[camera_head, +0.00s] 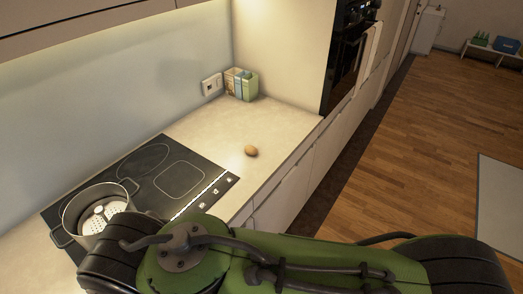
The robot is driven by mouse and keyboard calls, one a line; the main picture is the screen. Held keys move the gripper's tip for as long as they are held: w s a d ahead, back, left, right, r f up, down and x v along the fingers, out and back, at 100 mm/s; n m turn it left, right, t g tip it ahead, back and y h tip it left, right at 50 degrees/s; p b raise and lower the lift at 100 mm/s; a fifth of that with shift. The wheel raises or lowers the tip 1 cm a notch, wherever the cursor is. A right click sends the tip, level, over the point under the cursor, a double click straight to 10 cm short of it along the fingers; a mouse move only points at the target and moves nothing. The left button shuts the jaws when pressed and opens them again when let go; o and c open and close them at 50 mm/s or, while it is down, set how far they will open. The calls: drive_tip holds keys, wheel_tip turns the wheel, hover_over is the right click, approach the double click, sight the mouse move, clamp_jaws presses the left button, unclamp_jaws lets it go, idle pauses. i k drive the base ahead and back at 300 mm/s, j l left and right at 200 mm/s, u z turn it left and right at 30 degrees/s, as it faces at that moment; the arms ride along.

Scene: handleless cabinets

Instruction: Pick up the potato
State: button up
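The potato (251,151) is a small brown oval lying on the pale countertop (285,125), to the right of the black cooktop. Nothing touches it. My green arm crosses the bottom of the view, below and nearer than the potato. My gripper does not show in this view, so its fingers and anything in them cannot be seen.
A black cooktop (181,179) bears a metal pot (72,212) with a perforated insert at the left. Several small boxes (240,84) stand against the wall behind the potato. A tall oven cabinet (285,45) bounds the counter. Wooden floor (430,140) is open at the right.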

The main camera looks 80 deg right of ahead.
sight(251, 150)
drive_tip(key=z, duration=2.65)
